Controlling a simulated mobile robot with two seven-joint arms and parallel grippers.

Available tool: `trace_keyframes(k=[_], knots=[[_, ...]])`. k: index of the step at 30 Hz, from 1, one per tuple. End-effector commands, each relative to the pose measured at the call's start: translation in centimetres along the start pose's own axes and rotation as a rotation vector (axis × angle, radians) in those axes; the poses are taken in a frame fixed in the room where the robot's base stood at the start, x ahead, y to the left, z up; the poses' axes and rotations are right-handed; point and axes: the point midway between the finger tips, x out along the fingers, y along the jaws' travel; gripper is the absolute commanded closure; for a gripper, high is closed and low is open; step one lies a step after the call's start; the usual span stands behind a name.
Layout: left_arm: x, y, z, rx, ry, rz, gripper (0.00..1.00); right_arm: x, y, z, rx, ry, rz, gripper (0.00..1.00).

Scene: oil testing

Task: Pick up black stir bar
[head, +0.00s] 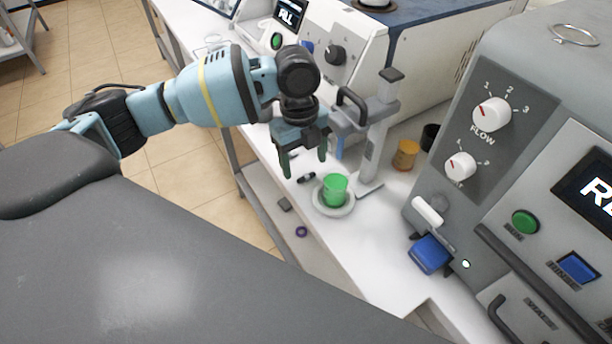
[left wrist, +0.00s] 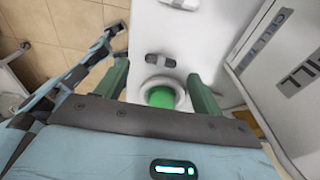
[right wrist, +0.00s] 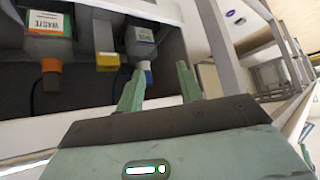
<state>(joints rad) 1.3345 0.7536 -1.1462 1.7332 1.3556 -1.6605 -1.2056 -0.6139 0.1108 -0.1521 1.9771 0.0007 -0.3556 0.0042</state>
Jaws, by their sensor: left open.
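The black stir bar (head: 307,178) is a small dark piece lying on the white counter just left of the green beaker (head: 336,188). In the left wrist view the stir bar (left wrist: 160,59) lies crosswise between my fingers, beyond the beaker (left wrist: 160,97). My left gripper (head: 303,165) points down above the counter near the stir bar, open and empty, its fingers apart from it. It also shows in the left wrist view (left wrist: 157,70). My right gripper (right wrist: 160,70) shows only in the right wrist view, open and empty, facing bottles under a bench.
The beaker sits on a round pale dish (head: 349,207) beside a grey stand (head: 375,140). An amber jar (head: 405,154) and a blue block (head: 430,254) stand to the right, by the large grey machine (head: 560,80). The counter's left edge is close to the stir bar.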

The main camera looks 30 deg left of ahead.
Motion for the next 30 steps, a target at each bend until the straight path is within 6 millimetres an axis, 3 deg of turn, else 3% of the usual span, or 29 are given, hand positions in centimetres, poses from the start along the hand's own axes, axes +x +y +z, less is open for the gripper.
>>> trace_keyframes(k=[6, 15, 26, 30], knots=[[2.7, 0.0, 0.0, 0.001, 0.0, 0.0, 0.32, 0.0, 0.0, -0.2, 0.002, 0.003, 0.0, 0.64], [3.1, -0.1, 0.0, 0.001, -0.001, -0.003, 0.32, 0.0, 0.1, -0.1, -0.003, 0.003, 0.0, 0.64], [3.1, 0.0, 0.0, 0.001, -0.001, -0.003, 0.78, -0.1, 0.3, -0.1, -0.014, 0.001, 0.0, 0.64], [3.0, 0.0, 0.0, 0.001, -0.001, -0.003, 0.8, -0.1, 0.3, -0.1, -0.014, 0.001, 0.0, 0.64]])
